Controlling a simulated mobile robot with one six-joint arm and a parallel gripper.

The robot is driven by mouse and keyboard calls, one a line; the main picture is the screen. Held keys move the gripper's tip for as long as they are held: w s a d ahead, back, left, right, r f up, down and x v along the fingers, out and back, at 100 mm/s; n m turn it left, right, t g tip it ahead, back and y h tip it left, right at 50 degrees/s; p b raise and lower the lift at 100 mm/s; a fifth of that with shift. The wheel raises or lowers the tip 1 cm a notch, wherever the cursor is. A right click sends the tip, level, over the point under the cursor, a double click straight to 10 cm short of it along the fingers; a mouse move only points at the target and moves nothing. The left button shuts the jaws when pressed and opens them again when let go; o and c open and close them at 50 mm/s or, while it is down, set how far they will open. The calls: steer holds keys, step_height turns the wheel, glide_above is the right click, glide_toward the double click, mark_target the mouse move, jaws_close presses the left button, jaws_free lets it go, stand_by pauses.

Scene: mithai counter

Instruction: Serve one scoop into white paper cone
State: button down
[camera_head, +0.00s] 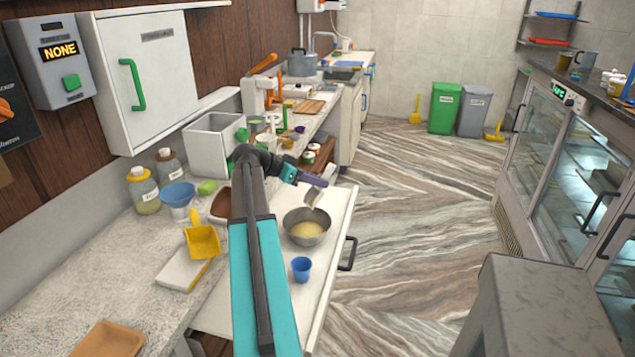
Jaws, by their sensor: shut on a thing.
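My gripper (300,178) is at the end of my arm, above the drawer-like pull-out surface. It is shut on a purple-handled scoop (314,181), whose pale grey head (314,197) hangs down over the far rim of a metal bowl (292,217). The bowl holds pale yellow contents (307,230). Whether the scoop head is loaded cannot be seen. I cannot clearly make out a white paper cone; my arm hides part of the counter.
A blue cup (301,268) stands in front of the bowl. A yellow scoop (203,241), a blue bowl-shaped thing (178,194), jars (144,190) and a white box (207,147) crowd the counter at left. A grey block (545,305) stands at right; the floor between is clear.

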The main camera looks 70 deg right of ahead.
mark_target(317, 193)
steer(key=shift+f, duration=0.1)
